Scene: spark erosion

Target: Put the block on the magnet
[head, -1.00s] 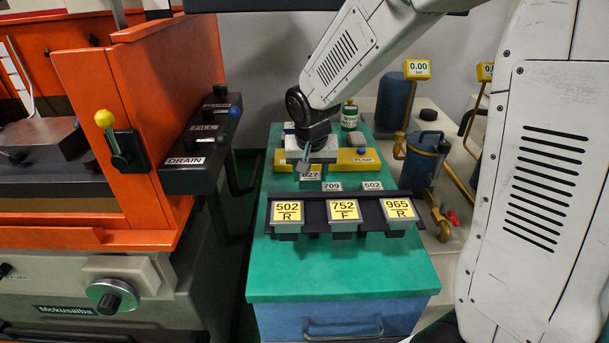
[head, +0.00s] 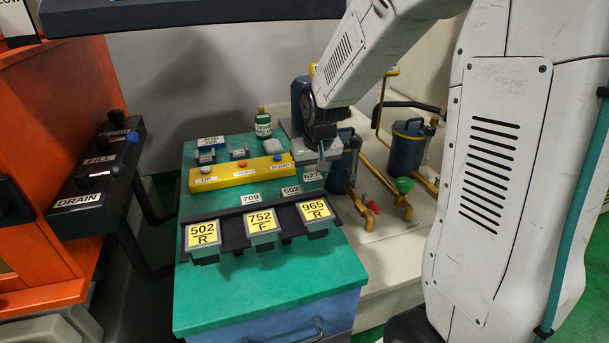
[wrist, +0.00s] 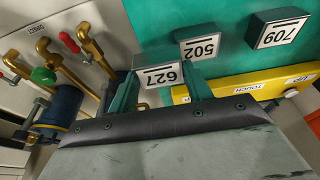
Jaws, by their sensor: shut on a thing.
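The block labelled 627 (head: 312,178) is held by my gripper (head: 318,160) near the right edge of the green bench top, right of the 502 block. In the wrist view the 627 block (wrist: 160,76) sits between the two teal fingers of my gripper (wrist: 160,90), label facing the camera. Blocks 502 (wrist: 200,46) and 709 (wrist: 282,34) stand apart from it. No magnet can be made out in the current views.
The green bench (head: 260,290) carries a yellow button bar (head: 230,177), a front rack (head: 235,238) with three yellow-labelled pieces, and a green bottle (head: 263,123). Brass pipes and blue canisters (head: 407,143) stand right. The orange machine (head: 60,190) and its DRAIN panel (head: 80,200) are left.

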